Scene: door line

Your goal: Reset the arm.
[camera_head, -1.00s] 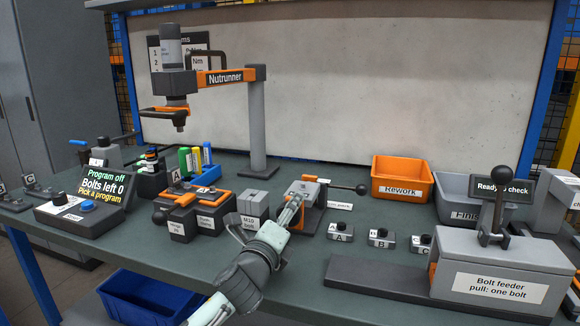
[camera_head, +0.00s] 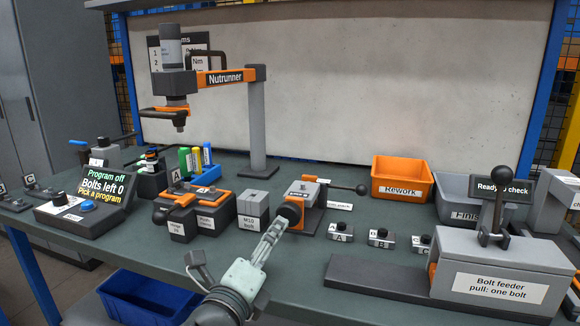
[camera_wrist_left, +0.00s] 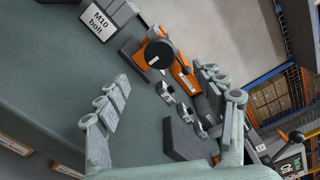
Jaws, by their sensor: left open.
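My left gripper (camera_head: 235,242) is open and empty at the front of the bench, its two fingers spread apart. The wrist view also shows the open fingers (camera_wrist_left: 165,92), with nothing between them close up. One fingertip appears near the knob in the head view; contact cannot be told. In the wrist view the knob (camera_wrist_left: 160,53) lies beyond the fingers. The nutrunner (camera_head: 178,84) hangs from its orange arm (camera_head: 222,77) on a grey post (camera_head: 257,120). My right gripper is not in view.
The M10 bolt block (camera_head: 252,208) and orange fixture (camera_head: 198,199) stand left of the knob.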

